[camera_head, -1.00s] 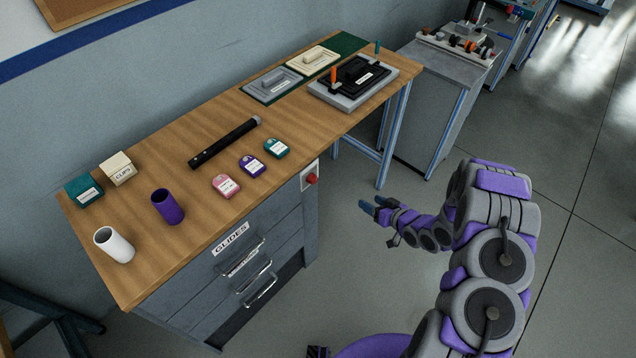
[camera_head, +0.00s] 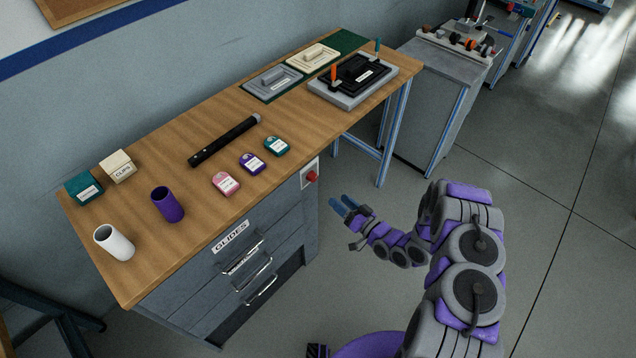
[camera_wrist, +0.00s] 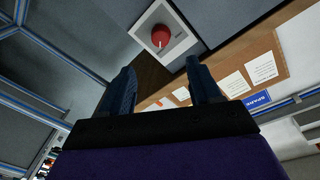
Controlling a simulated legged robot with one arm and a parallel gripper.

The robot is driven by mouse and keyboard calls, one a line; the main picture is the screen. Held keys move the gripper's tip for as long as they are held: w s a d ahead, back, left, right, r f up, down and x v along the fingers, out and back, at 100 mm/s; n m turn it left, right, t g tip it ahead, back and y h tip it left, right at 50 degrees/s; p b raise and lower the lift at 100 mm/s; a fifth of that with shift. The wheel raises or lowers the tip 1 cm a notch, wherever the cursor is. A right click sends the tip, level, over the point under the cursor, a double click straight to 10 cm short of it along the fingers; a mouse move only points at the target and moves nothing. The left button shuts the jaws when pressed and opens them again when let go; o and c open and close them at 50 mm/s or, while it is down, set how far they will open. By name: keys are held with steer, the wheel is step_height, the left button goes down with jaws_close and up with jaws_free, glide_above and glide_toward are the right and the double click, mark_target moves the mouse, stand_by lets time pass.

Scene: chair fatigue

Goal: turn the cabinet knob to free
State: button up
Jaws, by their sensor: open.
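The red cabinet knob (camera_head: 311,177) sits on a pale plate on the side of the grey drawer cabinet (camera_head: 262,262), near the tabletop edge. In the wrist view the knob (camera_wrist: 160,33) is round and red with a white mark pointing down; it lies ahead of my fingers, between and beyond the tips. My gripper (camera_head: 342,203) is open and empty, to the right of the knob and apart from it. In the wrist view its two dark blue fingers (camera_wrist: 158,80) are spread with nothing between them. Any lettering on the knob plate is too small to read.
The wooden tabletop (camera_head: 150,262) holds cups, labelled boxes, a black rod, small tags and a clamped black plate (camera_head: 353,78). Drawer handles (camera_head: 262,288) stick out at the cabinet front. Open floor (camera_head: 520,230) lies to the right.

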mark_target(315, 179)
steer(key=b+x, duration=0.2)
steer(key=x, duration=1)
steer(key=shift+c, duration=0.4)
steer(key=c, duration=1)
steer(key=shift+o, duration=0.2)
